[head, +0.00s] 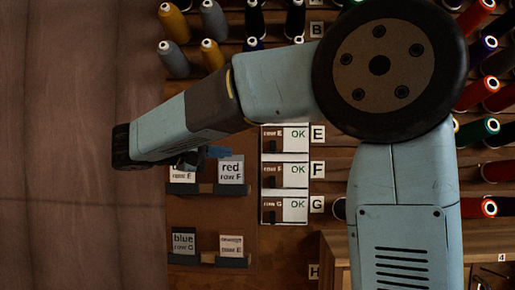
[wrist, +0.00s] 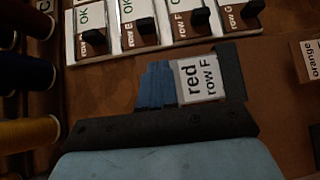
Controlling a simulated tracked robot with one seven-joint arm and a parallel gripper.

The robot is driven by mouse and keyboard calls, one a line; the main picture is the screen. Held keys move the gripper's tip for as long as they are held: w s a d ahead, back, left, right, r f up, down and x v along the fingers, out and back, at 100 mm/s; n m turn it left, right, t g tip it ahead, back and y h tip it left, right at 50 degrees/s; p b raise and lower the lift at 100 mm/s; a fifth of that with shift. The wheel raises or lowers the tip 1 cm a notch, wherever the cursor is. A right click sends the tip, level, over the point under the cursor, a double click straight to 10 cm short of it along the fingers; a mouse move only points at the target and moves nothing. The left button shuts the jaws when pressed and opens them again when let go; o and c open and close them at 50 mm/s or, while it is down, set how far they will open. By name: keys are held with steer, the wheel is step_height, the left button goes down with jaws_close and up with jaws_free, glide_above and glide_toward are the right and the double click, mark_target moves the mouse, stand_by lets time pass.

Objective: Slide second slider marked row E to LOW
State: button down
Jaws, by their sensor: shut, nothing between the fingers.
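The slider panel (head: 284,216) hangs on the wall in the head view, with white plates marked row E, row F and row G, each showing OK. The row E slider (head: 272,146) is a black knob under its label; it also shows in the wrist view (wrist: 147,28). My gripper (head: 219,152) is left of the panel, by the red row F card (head: 231,172). In the wrist view its blue fingers (wrist: 158,85) are shut and empty, apart from the row E knob. My arm hides the upper part of the panel in the head view.
Below are a blue row G card (head: 183,243) and an orange row E card (head: 231,245) in dark holders. Thread spools (head: 172,58) fill the wall at the upper left and along the right. A wooden shelf (head: 335,250) juts out at the lower right.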

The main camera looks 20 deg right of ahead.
steer(key=shift+w+a+r+t+h, duration=0.2)
steer(key=shift+a+r, duration=0.1)
steer(key=shift+a, duration=0.25)
steer(key=shift+w+a+r+t+h, duration=0.1)
steer(key=shift+w+a+r, duration=0.15)
steer(key=shift+a, duration=0.25)
steer(key=shift+d, duration=0.1)
steer(key=x, duration=1)
steer(key=shift+s, duration=0.1)
steer(key=d, duration=0.1)
steer(key=s+d, duration=0.1)
steer(key=d, duration=0.1)
steer(key=shift+s+d, duration=0.25)
steer(key=shift+d, duration=0.05)
